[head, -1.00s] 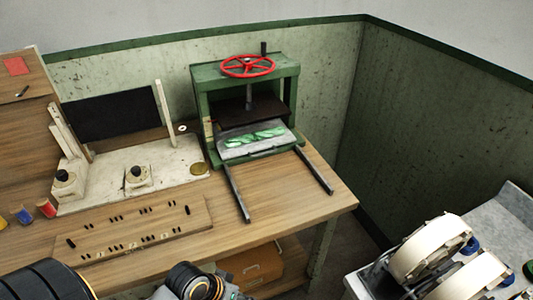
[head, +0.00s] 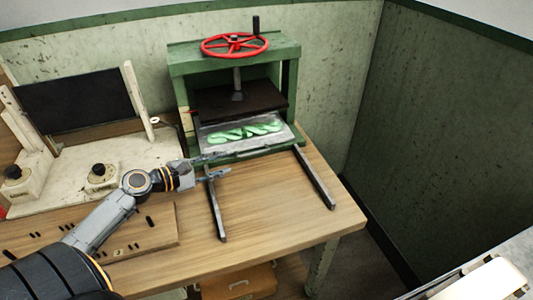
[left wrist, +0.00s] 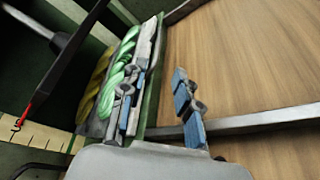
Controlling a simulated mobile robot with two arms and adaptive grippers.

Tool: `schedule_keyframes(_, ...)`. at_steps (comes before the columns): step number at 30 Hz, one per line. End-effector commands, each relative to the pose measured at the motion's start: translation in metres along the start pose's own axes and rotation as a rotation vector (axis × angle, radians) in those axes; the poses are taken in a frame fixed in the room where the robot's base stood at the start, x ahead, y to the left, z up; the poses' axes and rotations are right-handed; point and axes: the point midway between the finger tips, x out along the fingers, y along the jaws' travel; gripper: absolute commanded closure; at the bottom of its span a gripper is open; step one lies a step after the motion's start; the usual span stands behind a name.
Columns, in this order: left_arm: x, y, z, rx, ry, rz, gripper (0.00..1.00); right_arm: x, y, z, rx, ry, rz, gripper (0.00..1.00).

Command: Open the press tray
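The green press (head: 183,95) stands at the back of the wooden table. Its grey tray (head: 243,148) lies inside, under the dark press plate (head: 262,99), with twisted green skeins (head: 245,131) on it. Two dark rails (head: 316,178) reach forward from the press. My left gripper (head: 224,164) is at the front left of the tray, above the left rail. In the left wrist view my gripper (left wrist: 160,103) is open, with one finger over the tray's front edge and the other out over the table side; contact cannot be told. My right gripper is not in view.
A red handwheel (head: 235,45) tops the press. A white stand with black knobs (head: 102,174) and a dark panel (head: 75,101) is to the left. The slotted wooden board (head: 160,225) lies below my left arm. The table's right front is clear.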

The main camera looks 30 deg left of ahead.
Motion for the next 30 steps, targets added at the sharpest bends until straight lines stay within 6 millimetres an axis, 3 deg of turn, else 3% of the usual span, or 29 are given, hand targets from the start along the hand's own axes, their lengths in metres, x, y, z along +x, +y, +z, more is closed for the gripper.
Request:
schedule_keyframes(4, 0.007, 0.003, -0.001, -0.009, 0.000, 0.008, 0.68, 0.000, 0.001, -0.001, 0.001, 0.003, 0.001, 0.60)
schedule_keyframes(9, 0.032, 0.004, 0.000, -0.006, 0.000, 0.007, 0.68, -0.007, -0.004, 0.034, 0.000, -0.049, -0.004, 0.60)
schedule_keyframes(13, 0.055, 0.004, 0.000, -0.006, -0.001, 0.007, 0.68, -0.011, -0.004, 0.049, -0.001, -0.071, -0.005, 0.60)
schedule_keyframes(16, 0.072, 0.004, -0.001, -0.008, 0.000, 0.008, 0.68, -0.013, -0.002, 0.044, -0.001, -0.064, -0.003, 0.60)
schedule_keyframes(23, 0.110, 0.004, 0.000, -0.007, -0.001, 0.007, 0.68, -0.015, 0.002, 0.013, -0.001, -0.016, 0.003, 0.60)
schedule_keyframes(30, 0.133, 0.002, -0.001, -0.007, 0.001, 0.005, 0.68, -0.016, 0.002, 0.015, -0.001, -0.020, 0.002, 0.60)
